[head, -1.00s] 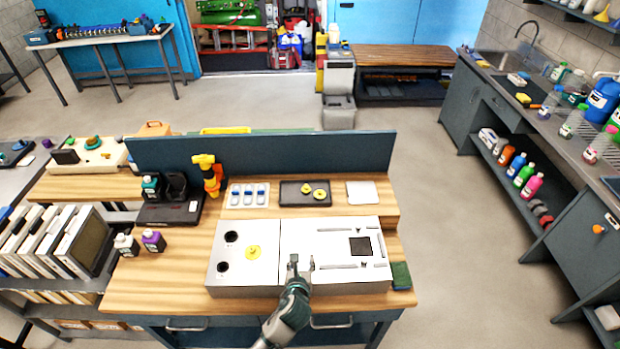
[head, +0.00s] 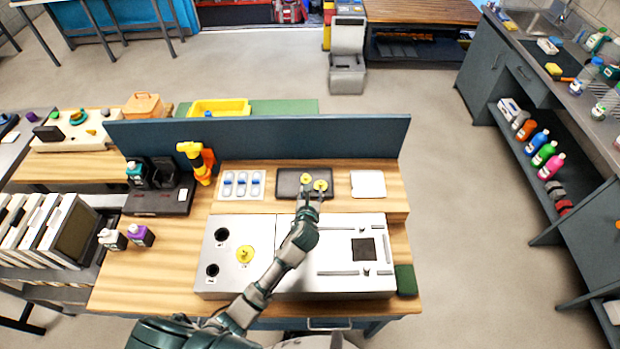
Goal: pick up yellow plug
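Two yellow plugs lie on the dark tray (head: 284,188) on the raised back shelf of the bench, a left one (head: 306,179) and a right one (head: 320,185). A third yellow plug (head: 245,254) sits on the left part of the white panel box (head: 262,280). My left gripper (head: 312,190) is at the front edge of the tray, its two fingers apart and pointing at the two plugs. The right fingertip overlaps the right plug in the picture; I cannot tell whether they touch. My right gripper is not in view.
Left of the tray is a pad with blue-and-white pieces (head: 242,185); right of it is a white square dish (head: 368,184). An orange-yellow upright device (head: 201,164) stands farther left. A blue back panel (head: 260,143) rises behind the shelf.

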